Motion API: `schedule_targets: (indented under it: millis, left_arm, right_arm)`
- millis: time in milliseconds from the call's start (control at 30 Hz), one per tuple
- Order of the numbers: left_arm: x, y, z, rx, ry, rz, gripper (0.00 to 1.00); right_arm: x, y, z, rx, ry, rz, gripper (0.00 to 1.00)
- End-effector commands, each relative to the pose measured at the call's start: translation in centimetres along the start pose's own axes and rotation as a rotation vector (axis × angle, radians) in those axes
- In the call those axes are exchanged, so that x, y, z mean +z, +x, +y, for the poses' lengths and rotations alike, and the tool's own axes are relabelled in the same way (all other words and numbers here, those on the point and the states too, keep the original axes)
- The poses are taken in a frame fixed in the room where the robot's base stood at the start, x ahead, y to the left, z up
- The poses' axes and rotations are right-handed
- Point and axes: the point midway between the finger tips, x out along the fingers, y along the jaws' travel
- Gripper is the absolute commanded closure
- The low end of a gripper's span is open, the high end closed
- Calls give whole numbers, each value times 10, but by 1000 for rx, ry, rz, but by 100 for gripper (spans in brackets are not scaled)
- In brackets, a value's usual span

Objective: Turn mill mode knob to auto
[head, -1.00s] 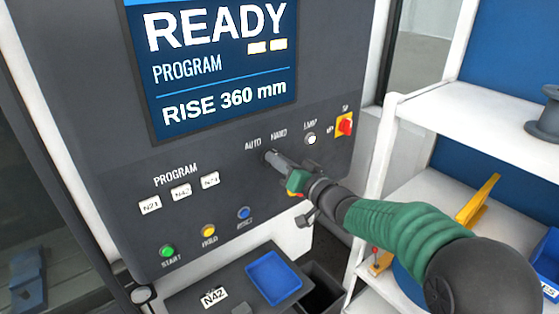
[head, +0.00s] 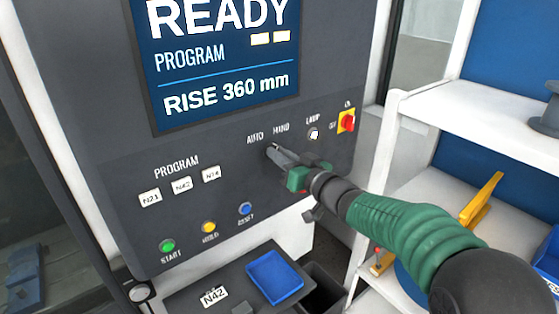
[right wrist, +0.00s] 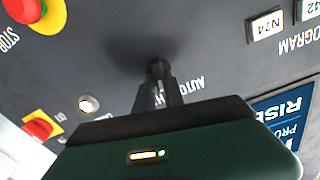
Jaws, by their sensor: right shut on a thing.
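The mill mode knob (right wrist: 157,67) is a small dark knob on the grey control panel (head: 120,182), below the AUTO label (head: 255,137) and the HAND label (head: 281,128). My right gripper (head: 273,151) reaches the panel at this knob and is shut on it; its fingertips also show in the right wrist view (right wrist: 158,80). The fingers hide most of the knob, so I cannot tell which label it points to. My left gripper is in neither current view.
A screen (head: 222,70) reads READY. A white lamp button (head: 313,134) and a red-yellow switch (head: 347,121) sit right of the knob. A red stop button (right wrist: 22,10) shows in the wrist view. A blue tray (head: 275,275) and white shelves (head: 465,115) stand nearby.

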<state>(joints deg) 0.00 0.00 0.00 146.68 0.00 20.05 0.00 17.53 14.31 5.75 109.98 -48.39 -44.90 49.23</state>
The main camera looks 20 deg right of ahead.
Motion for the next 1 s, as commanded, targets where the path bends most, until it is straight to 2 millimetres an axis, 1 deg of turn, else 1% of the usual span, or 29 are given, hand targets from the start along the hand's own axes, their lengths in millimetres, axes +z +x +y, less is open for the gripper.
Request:
schedule_targets:
  millis: [33, 500, 800, 1000]
  left_arm:
    - [2, 9, 0, 0, 0, 0, 25]
    - [10, 43, 0, 0, 0, 0, 25]
    - [13, 56, 0, 0, 0, 0, 25]
    - [14, 60, 0, 0, 0, 0, 25]
  right_arm:
    - [9, 0, 1, 1, -43, -9, 100]
    - [10, 0, -1, 0, -473, -11, 100]
    - [10, 0, -2, -2, -664, -13, 100]
    - [10, 0, -2, -1, -727, -14, 100]
